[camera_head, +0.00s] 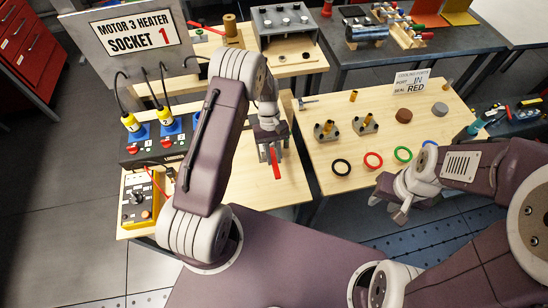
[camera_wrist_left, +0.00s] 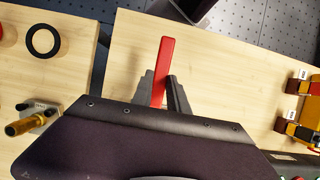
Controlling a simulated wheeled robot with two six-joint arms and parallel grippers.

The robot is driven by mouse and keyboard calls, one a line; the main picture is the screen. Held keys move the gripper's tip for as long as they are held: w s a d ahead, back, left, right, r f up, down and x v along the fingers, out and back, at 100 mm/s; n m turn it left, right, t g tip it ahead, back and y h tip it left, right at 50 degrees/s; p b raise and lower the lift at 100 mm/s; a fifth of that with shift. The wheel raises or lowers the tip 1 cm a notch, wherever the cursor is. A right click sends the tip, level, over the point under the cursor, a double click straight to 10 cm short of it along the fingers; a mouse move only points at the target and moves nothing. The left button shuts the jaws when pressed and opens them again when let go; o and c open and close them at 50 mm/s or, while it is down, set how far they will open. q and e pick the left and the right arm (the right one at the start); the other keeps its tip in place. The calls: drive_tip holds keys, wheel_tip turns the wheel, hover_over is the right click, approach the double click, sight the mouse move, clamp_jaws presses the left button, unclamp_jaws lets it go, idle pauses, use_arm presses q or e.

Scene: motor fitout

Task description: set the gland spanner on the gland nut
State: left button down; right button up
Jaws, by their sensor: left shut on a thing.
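My left gripper (camera_head: 271,156) is shut on a red bar-shaped handle (camera_head: 276,164), which looks like the gland spanner. In the left wrist view the red bar (camera_wrist_left: 162,72) stands up between the two dark fingers (camera_wrist_left: 166,92) and sticks out past their tips. The spanner's working end cannot be made out. The gripper is over the bare wood of the left bench. I cannot tell for sure which part is the gland nut. My right gripper (camera_head: 390,202) is open and empty, in front of the right bench.
The right bench (camera_head: 320,188) carries two blocks with brass fittings (camera_head: 326,131), coloured rings (camera_head: 373,160) and a sign (camera_head: 411,82). A socket panel (camera_head: 150,148) with yellow-blue plugs stands left of my left arm. A grey box (camera_head: 284,20) stands behind. A gap separates the benches.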

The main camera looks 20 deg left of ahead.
use_arm(q)
drive_tip(key=shift+w+a, duration=0.5)
drive_tip(key=shift+w, duration=0.25)
